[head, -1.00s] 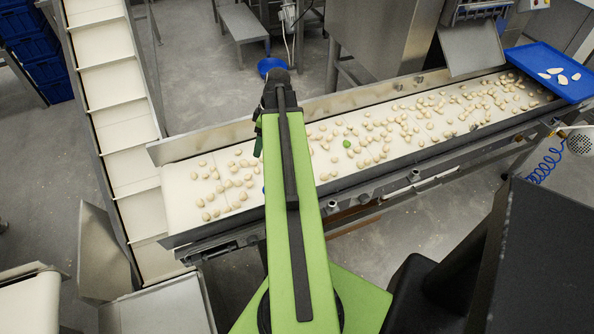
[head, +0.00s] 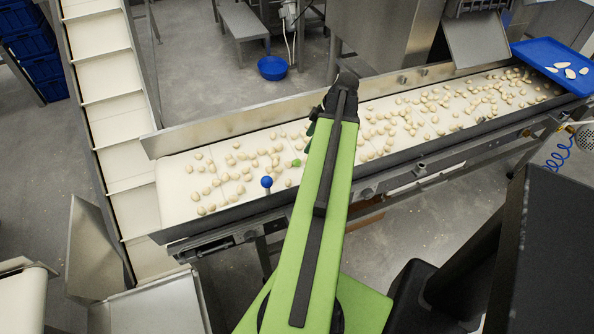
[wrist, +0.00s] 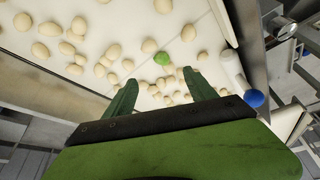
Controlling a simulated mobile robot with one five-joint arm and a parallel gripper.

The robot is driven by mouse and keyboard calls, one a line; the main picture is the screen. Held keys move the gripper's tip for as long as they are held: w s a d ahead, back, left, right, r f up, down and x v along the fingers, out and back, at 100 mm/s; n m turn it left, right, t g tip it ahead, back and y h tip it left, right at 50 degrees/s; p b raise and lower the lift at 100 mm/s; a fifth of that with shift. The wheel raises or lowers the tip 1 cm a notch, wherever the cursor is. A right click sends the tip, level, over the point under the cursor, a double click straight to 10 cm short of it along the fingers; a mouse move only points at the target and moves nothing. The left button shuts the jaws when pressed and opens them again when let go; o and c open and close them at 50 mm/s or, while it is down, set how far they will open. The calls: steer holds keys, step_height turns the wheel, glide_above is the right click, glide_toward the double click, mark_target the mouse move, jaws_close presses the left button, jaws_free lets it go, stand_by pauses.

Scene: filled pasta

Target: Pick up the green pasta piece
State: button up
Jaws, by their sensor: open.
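The green pasta piece (head: 296,162) lies on the pale belt (head: 172,184) among many cream pieces, just left of my arm in the head view. In the wrist view the green piece (wrist: 159,69) shows beyond and between the tips of my gripper (wrist: 160,79). The two dark green fingers are spread apart with nothing held between them. Cream pieces show in the gap between them. How high the fingers are above the belt is hard to tell. In the head view my arm hides most of the gripper.
A blue ball-shaped knob (head: 266,182) stands at the near belt edge; it also shows right of my fingers in the wrist view (wrist: 254,98). A metal side wall (head: 215,131) runs along the far edge. A blue tray (head: 540,55) with pale pieces sits at the right end.

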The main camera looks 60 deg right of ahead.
steer(key=b, duration=0.4)
glide_above(298, 161)
steer(key=s+d, duration=0.2)
steer(key=f, duration=0.5)
steer(key=shift+w+a+f, duration=0.15)
steer(key=shift+w+f, duration=0.05)
steer(key=b+x, duration=0.4)
steer(key=x, duration=0.1)
steer(key=shift+s+a+f+b, duration=0.2)
steer(key=shift+a+b, duration=0.1)
steer(key=shift+b, duration=0.1)
steer(key=shift+r, duration=0.2)
steer(key=c, duration=1.4)
